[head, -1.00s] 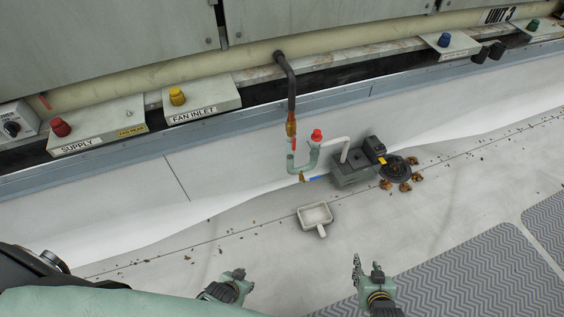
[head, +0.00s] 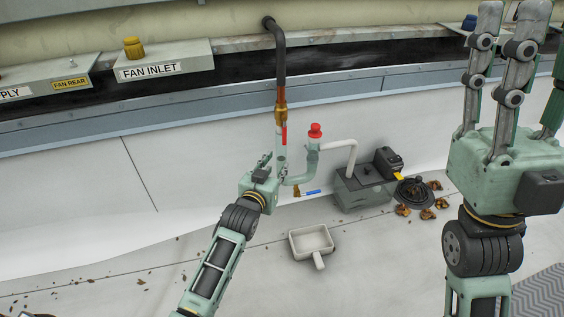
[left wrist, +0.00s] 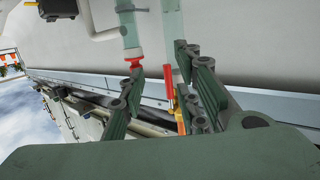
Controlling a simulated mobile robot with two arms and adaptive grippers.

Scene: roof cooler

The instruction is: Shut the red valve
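The red valve lever (head: 284,136) lies along the upright pipe, just below a brass fitting (head: 281,104). My left gripper (head: 271,163) is beside the lower part of this pipe, below the lever. In the left wrist view the red lever (left wrist: 168,82) shows between the spread fingers of the left gripper (left wrist: 155,88), with a visible gap to each side; whether any finger touches the pipe I cannot tell. A separate red cap (head: 315,131) tops the neighbouring pipe end. My right gripper (head: 505,55) is raised at the right, fingers up and apart, empty.
A grey pump box (head: 365,188) with a black drain cover (head: 413,192) and dry leaves stands right of the pipes. A white scoop-like tray (head: 311,242) lies in front. The fan inlet box (head: 165,62) with a yellow knob is at the back left.

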